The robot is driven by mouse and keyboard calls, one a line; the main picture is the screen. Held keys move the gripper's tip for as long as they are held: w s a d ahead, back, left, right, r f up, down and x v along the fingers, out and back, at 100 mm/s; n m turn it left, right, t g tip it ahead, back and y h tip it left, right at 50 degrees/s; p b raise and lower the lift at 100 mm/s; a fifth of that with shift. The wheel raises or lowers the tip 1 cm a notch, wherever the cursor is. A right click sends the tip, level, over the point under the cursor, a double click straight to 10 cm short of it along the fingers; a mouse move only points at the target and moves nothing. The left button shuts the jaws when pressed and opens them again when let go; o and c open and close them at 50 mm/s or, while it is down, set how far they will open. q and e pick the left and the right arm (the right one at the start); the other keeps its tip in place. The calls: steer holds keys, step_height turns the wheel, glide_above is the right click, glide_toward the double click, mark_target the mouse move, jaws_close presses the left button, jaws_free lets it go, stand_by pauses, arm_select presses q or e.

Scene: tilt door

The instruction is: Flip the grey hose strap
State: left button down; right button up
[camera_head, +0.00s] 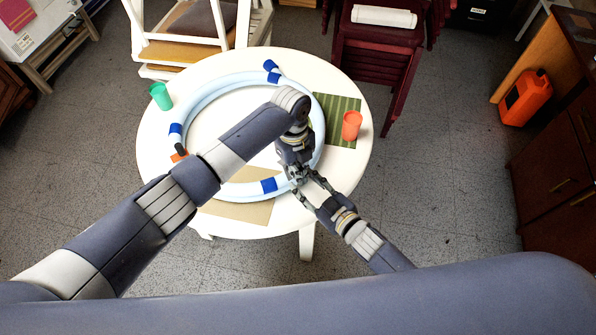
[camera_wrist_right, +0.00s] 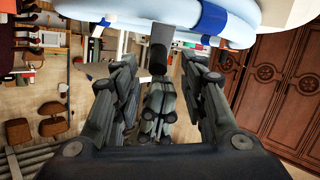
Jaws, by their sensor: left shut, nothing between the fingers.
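A pale blue hose ring (camera_head: 201,98) with several blue bands lies on the round white table (camera_head: 153,135). In the right wrist view, a dark grey strap (camera_wrist_right: 161,47) sticks out from the hose, beyond and between my right fingertips. In the head view, my left gripper and forearm seem to cover that spot. My left gripper (camera_head: 296,178) is shut and empty at the hose's near right side; it also shows in the right wrist view (camera_wrist_right: 158,108). My right gripper (camera_head: 312,190) is open, close to the left gripper; its fingers stand apart in its wrist view (camera_wrist_right: 158,72).
A green cup (camera_head: 160,96) stands at the table's left and an orange cup (camera_head: 351,125) on a green striped mat (camera_head: 340,103) at right. A small dark piece (camera_head: 180,149) lies by the hose's left.

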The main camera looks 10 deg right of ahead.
steer(key=v, duration=0.6)
steer(key=s+d+f+m+g+h, duration=0.15)
steer(key=s+d+f, duration=0.25)
steer(key=f, duration=0.4)
steer(key=s+d+f+m+g+h, duration=0.1)
steer(key=s+d+f+g+h, duration=0.15)
steer(key=f, duration=0.55)
steer(key=s+d+f+m+g+h, duration=0.1)
steer(key=s+d+f+m+h, duration=0.1)
steer(key=s+d+f, duration=0.45)
arm_select(q)
steer(key=shift+w+a+r+g+b, duration=0.15)
steer(key=shift+w+g+b, duration=0.15)
steer(key=shift+g+b, duration=0.15)
arm_select(e)
steer(key=s+f+m+g+h, duration=0.1)
steer(key=s+f+g, duration=0.2)
steer(key=s+f, duration=0.4)
steer(key=s+f+m+g, duration=0.1)
steer(key=s+f+g, duration=0.3)
steer(key=s+f, duration=0.4)
steer(key=shift+s+d+h, duration=0.15)
steer(key=shift+s+h, duration=0.25)
steer(key=shift+s, duration=2.85)
